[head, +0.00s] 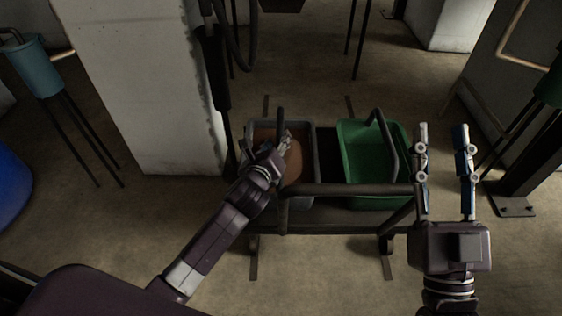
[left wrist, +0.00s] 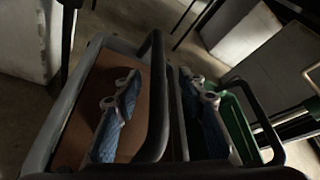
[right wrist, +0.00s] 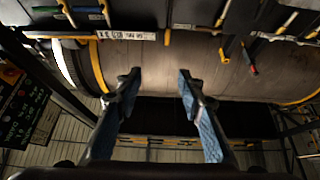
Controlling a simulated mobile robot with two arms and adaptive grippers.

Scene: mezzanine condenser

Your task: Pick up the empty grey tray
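The grey tray (head: 247,150) stands on the left of a dark rack, with a dark handle arching over it. Its inside shows plain brown; I cannot tell whether that is its floor or something lying in it. In the left wrist view its grey rim (left wrist: 62,105) and the handle (left wrist: 156,100) are close. My left gripper (head: 286,140) is over the tray. Its blue-padded fingers (left wrist: 162,108) are apart, one on each side of the handle in that view; contact is not visible. My right gripper (head: 443,140) is open and empty, right of the rack; its spread fingers also show in the right wrist view (right wrist: 160,90).
A green tray (head: 362,168) with its own handle stands right of the grey one. A dark rail (head: 350,189) runs along the rack's near side. A pale pillar (head: 140,90) stands to the left. A large cylinder (right wrist: 200,65) fills the right wrist view. Floor in front is clear.

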